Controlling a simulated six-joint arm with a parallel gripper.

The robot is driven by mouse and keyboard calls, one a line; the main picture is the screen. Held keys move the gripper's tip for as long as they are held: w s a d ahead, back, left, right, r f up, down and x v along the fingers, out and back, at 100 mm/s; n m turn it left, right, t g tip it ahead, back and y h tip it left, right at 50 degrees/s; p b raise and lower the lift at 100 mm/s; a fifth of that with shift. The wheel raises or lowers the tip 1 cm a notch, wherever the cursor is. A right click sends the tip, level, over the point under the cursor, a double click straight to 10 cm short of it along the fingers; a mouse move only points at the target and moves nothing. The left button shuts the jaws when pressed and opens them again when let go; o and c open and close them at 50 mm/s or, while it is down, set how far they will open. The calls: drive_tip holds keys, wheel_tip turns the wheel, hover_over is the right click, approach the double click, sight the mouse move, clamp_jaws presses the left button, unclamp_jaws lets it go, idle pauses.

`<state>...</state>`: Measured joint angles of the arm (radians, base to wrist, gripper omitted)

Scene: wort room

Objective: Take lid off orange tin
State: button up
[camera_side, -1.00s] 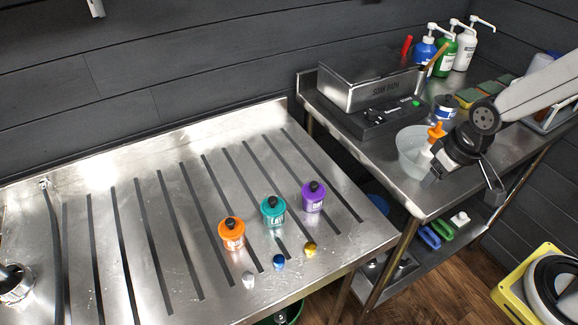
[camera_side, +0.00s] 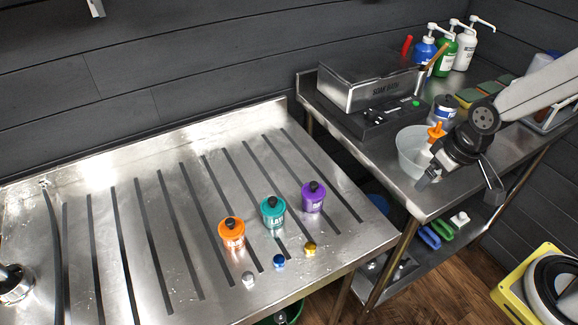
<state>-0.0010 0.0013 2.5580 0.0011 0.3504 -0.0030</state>
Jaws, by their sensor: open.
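The orange tin (camera_side: 232,234) stands upright on the slotted steel table, with an orange lid (camera_side: 231,224) and a black knob on top. The lid sits on the tin. A teal tin (camera_side: 273,212) and a purple tin (camera_side: 313,197), both lidded with dark knobs, stand in a row to its right. My gripper (camera_side: 455,182) is open, its two fingers spread, over the right-hand bench near a pale bowl. It is far to the right of the orange tin and touches none of the tins.
Small white (camera_side: 248,279), blue (camera_side: 279,262) and yellow (camera_side: 310,249) pieces lie in front of the tins. A pale bowl (camera_side: 411,160) and a steel box (camera_side: 368,85) stand on the right bench (camera_side: 432,200). A gap separates bench and table (camera_side: 60,190). The table's left is mostly clear.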

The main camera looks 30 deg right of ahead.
drive_tip(key=w+a+n+y, duration=0.1)
drive_tip(key=w+a+n, duration=0.3)
drive_tip(key=w+a, duration=0.35)
drive_tip(key=n+g+y, duration=0.2)
drive_tip(key=n+y, duration=0.2)
drive_tip(key=n, duration=0.8)
approach(233, 220)
drive_tip(key=x, duration=0.3)
drive_tip(key=shift+x, duration=1.1)
drive_tip(key=shift+s+h, duration=0.1)
drive_tip(key=shift+h, duration=0.2)
drive_tip(key=shift+x, duration=2.55)
drive_tip(key=c, duration=1)
drive_tip(key=shift+o, duration=0.2)
